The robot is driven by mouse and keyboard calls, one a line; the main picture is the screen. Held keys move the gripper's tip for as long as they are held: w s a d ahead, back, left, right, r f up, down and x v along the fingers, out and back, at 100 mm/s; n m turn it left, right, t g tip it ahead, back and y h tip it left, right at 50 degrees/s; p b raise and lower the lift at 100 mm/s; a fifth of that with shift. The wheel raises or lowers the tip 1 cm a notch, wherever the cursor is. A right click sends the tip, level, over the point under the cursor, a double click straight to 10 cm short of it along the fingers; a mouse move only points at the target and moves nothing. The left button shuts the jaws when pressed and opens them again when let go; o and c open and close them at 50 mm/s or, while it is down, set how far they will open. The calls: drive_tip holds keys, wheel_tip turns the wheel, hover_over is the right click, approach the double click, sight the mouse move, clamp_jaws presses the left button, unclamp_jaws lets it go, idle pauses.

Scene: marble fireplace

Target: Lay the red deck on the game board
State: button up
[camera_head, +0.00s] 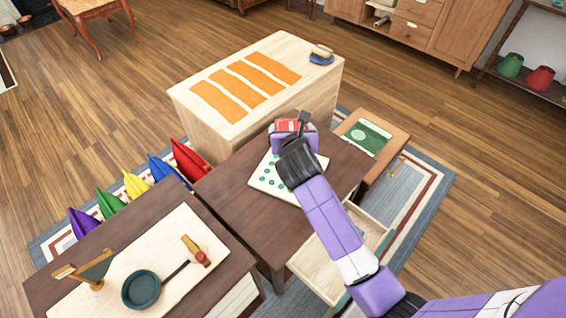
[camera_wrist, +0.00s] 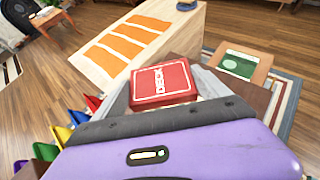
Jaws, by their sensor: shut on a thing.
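The red deck (camera_wrist: 162,84) is a flat red box with white marks on top, and in the wrist view it sits in my gripper. In the head view the red deck (camera_head: 288,125) shows at the end of my arm. My gripper (camera_head: 291,129) is shut on it, over the far part of the dark brown table. The game board (camera_head: 262,185) is a white board with green dots on that table. My arm and gripper cover its right and far parts. I cannot tell how high the deck is above the table or board.
A pale wooden cabinet (camera_head: 185,98) with orange strips stands behind the table. A small table (camera_head: 397,135) with a green picture is at the right. An open drawer (camera_head: 315,272) juts out in front. A pan (camera_head: 141,290) lies on the near left counter.

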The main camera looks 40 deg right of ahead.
wheel_tip(320, 180, down, 20)
drive_tip(key=b, duration=0.5)
drive_tip(key=shift+r, duration=0.2)
drive_tip(key=shift+f, duration=0.1)
drive_tip(key=shift+f, duration=0.1)
drive_tip(key=o, duration=1.3)
drive_tip(key=shift+s+r, duration=0.1)
drive_tip(key=shift+r, duration=0.15)
drive_tip(key=p+v, duration=0.2)
drive_tip(key=v, duration=0.9)
drive_tip(key=shift+s+a+r, duration=0.2)
drive_tip(key=shift+a, duration=0.05)
